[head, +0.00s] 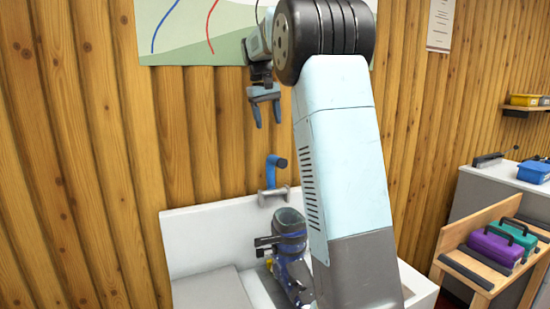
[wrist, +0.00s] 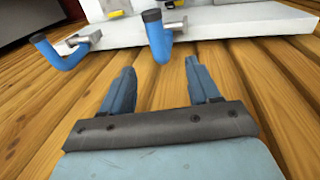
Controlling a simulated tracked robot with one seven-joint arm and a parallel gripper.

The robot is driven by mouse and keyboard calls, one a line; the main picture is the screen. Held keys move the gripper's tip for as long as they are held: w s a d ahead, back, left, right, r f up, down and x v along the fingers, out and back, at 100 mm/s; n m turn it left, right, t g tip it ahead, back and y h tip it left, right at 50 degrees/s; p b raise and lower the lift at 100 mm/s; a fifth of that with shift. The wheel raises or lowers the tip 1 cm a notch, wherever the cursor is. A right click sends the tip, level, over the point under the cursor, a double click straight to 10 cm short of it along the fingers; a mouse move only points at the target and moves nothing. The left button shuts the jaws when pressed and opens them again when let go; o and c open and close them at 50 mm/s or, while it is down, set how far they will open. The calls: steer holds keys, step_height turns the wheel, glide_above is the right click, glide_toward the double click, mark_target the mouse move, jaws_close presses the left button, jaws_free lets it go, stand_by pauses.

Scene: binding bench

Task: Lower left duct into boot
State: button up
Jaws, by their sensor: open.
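A blue curved duct (head: 275,172) sits on a grey metal mount at the top of the bench's white back panel. It appears to be the left duct, and it also shows near the middle of the wrist view (wrist: 156,38). A second blue duct (wrist: 58,54) shows at the left of the wrist view; my arm seems to hide it in the head view. A dark blue boot (head: 290,232) stands upright on the bench below the first duct, partly covered by my arm. My gripper (head: 266,121) is open and empty, fingers pointing down, above the first duct and apart from it.
The white back panel (head: 205,238) runs along the wooden wall (head: 110,150). A wooden stand (head: 463,268) at right holds a purple case (head: 494,248) and a green case (head: 517,233). A grey cabinet with a blue bin (head: 533,172) is behind it.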

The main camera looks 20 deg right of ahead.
mark_target(275, 156)
steer(key=d+f, duration=0.1)
steer(key=f, duration=0.3)
steer(key=w+d+f, duration=0.1)
steer(key=f, duration=0.4)
steer(key=w+d+f, duration=0.1)
steer(key=f, duration=0.4)
steer(key=shift+d, duration=0.1)
jaws_close()
steer(key=shift+d, duration=0.1)
steer(key=shift+s+d, duration=0.1)
stand_by(0.6)
